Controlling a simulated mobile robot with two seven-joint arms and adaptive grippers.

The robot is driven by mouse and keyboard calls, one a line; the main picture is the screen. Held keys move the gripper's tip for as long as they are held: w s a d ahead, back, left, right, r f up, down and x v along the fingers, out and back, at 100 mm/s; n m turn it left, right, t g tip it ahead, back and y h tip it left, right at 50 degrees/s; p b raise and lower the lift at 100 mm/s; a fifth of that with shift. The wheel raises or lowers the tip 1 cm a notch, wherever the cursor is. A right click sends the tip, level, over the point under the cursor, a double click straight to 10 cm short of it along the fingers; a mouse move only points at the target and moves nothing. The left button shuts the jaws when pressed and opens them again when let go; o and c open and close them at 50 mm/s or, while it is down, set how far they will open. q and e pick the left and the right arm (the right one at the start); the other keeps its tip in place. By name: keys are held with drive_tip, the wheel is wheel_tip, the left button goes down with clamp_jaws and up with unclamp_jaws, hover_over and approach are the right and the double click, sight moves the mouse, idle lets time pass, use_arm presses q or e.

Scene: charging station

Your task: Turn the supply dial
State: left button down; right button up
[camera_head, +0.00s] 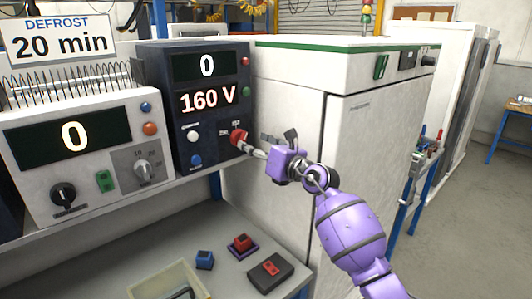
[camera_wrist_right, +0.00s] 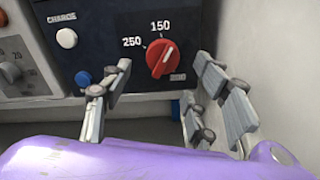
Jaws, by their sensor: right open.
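The supply dial (camera_head: 238,137) is a red knob on the front of the dark supply unit (camera_head: 212,70). The unit's displays read 0 and 160 V. In the right wrist view the dial (camera_wrist_right: 161,58) has a white mark pointing up and right, with labels 150 and 250 above and to its left; a lower-right label is hard to read. My right gripper (camera_head: 252,149) is in front of the dial. Its open fingers in the right wrist view (camera_wrist_right: 162,68) stand left and right of the dial, with a gap on each side. My left gripper is out of view.
A white CHARGE button (camera_wrist_right: 67,38) and a blue button (camera_wrist_right: 83,78) lie left of the dial. A white unit (camera_head: 80,150) with its own knobs stands left. A tall white cabinet (camera_head: 365,130) stands right. A tray (camera_head: 170,280) and small boxes are on the table below.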

drive_tip(key=v, duration=0.6)
